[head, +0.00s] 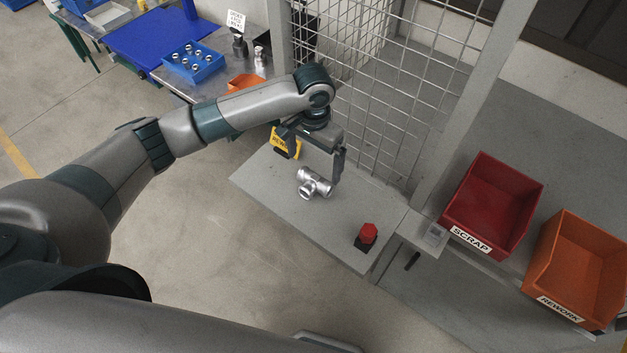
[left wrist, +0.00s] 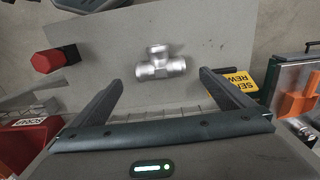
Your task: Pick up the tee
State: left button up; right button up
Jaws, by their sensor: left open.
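The tee (head: 314,183) is a shiny silver pipe fitting with three openings. It lies on the grey table (head: 265,180), below my left gripper in the head view. My left gripper (head: 310,168) is open and empty, with its fingers spread above the table near the tee. In the left wrist view the tee (left wrist: 160,62) lies beyond the fingertips, between them sideways and apart from both fingers (left wrist: 158,80). My right gripper does not show.
A red button block (head: 366,236) stands near the table's front corner. A yellow sign (head: 287,143) is at the back left. A wire mesh fence (head: 400,90) runs behind the table. Red SCRAP (head: 492,205) and orange REWORK (head: 578,265) bins sit at the right. A blue tray (head: 194,64) holds several fittings.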

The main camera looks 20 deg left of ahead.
aim_at(314, 179)
pick_arm(q)
jog(key=shift+f+p, duration=0.3)
jog(key=shift+f, duration=1.65)
jog(key=shift+f, duration=0.1)
jog(key=shift+f+p, duration=0.25)
jog(key=shift+p, duration=0.1)
notch_tip(314, 179, down, 3)
jog(key=shift+f+p, duration=0.1)
jog(key=shift+p, duration=0.6)
jog(key=shift+f, duration=0.6)
jog(key=c, duration=1.6)
jog(key=shift+w+r, duration=0.1)
jog(key=shift+r, duration=0.05)
